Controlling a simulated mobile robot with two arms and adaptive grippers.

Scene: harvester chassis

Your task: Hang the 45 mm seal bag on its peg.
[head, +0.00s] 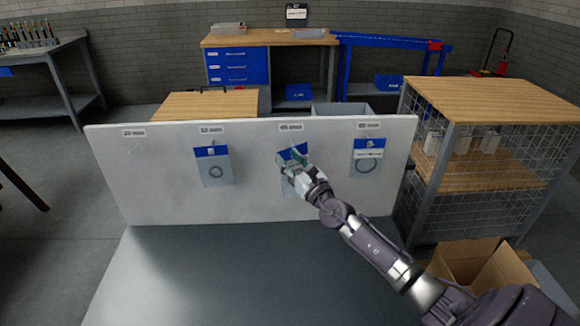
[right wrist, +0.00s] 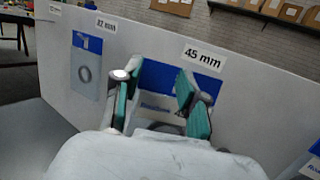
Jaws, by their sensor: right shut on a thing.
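The 45 mm seal bag (head: 288,153), a clear bag with a blue header, is at the third place from the left on the white board. My right gripper (head: 298,160) is in front of it, shut on its upper part. In the right wrist view the bag's blue header (right wrist: 160,78) shows between the two teal-padded fingers, just below the "45 mm" label (right wrist: 203,58). The peg there is hidden, so I cannot tell whether the bag is on it. The gripper hides much of the bag. My left gripper is not in view.
The white board (head: 250,200) stands upright on a grey table (head: 230,275). Similar bags hang at the second place (head: 213,170) and the fourth place (head: 367,160); the leftmost place is bare. A mesh-sided shelf (head: 470,190) and an open cardboard box (head: 480,270) are at right.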

